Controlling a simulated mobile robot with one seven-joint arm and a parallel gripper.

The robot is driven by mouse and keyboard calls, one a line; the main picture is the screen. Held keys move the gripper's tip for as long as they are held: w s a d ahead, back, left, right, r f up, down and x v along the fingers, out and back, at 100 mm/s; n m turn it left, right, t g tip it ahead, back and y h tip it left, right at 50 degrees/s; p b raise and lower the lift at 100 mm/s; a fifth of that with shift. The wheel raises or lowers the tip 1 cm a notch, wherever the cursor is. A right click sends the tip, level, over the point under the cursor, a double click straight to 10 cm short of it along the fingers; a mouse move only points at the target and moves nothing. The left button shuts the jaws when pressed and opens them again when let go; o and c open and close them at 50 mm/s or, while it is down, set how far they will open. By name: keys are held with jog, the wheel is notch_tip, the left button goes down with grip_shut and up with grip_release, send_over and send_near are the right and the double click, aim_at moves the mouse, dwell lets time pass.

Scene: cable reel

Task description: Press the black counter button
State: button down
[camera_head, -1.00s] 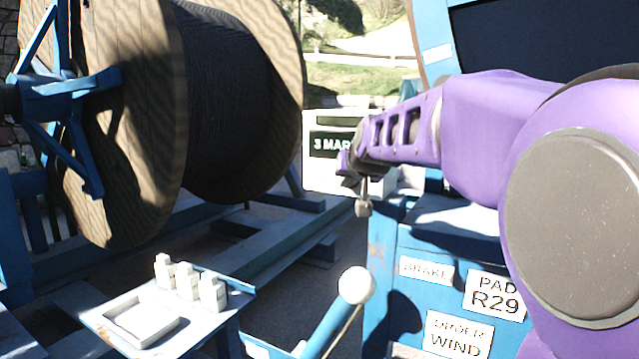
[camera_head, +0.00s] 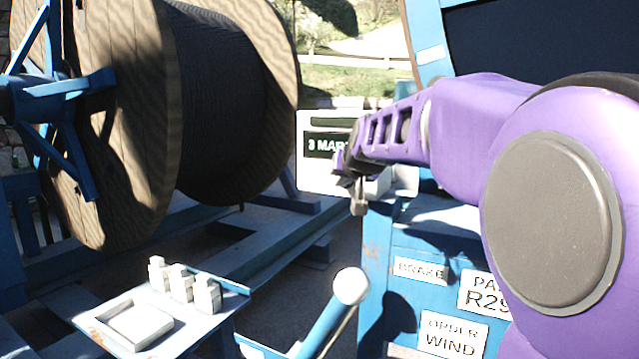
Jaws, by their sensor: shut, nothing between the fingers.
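The white counter box (camera_head: 312,173) stands in the middle of the view, behind the blue stand. It has a dark label (camera_head: 322,146) reading "3 MAR…", its right part covered by my arm. I cannot make out the black button; it may be hidden behind my gripper. My gripper (camera_head: 343,170) is shut and empty. It overlaps the right side of the counter box in the picture. I cannot tell whether it touches the box.
A large wooden reel (camera_head: 125,130) with black cable fills the left. A white-knobbed lever (camera_head: 350,286) rises at front centre. A shelf (camera_head: 233,299) with white blocks and a tray (camera_head: 135,325) is front left. A blue panel (camera_head: 376,265) with labels stands right.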

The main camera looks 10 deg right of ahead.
jog(key=shift+w+d, duration=0.15)
dwell(0.5)
jog(key=shift+s+a, duration=0.6)
jog(key=shift+s, duration=0.2)
jog(key=shift+s+a+r, duration=0.1)
jog(key=shift+s+a, duration=0.7)
jog(key=shift+s, duration=0.25)
jog(key=shift+s+a+r, duration=0.1)
jog(key=shift+s+a, duration=0.65)
jog(key=shift+s, duration=0.3)
